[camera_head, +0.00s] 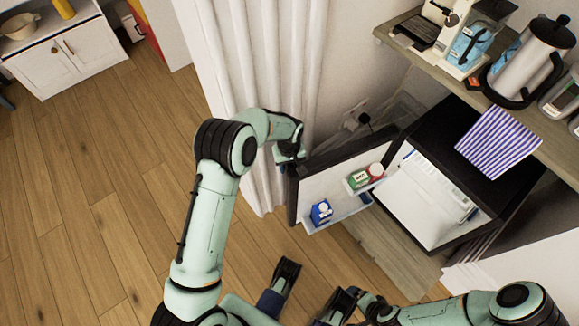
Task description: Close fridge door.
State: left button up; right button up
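The small black fridge (478,133) stands under the shelf at right, and its door (322,177) is swung open to the left. The white inner side of the door shows, with a blue-and-white carton (321,212) and a green-and-white carton (359,180) on its racks. My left gripper (290,154) is at the door's outer free edge, close to or touching it. Its fingers are largely hidden, so I cannot tell whether it is open. My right gripper (343,303) is low at the bottom centre, apart from the door.
A wooden shelf (400,38) above the fridge holds a coffee machine and a steel pot (525,62). A striped cloth (497,143) lies on the fridge top. A white curtain (275,60) hangs behind the door. The wood floor (90,210) at left is clear.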

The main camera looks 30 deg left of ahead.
pick_arm(q)
jog(key=shift+f, duration=0.45)
jog(key=shift+c, duration=0.3)
grip_shut()
jog(key=shift+s, duration=0.1)
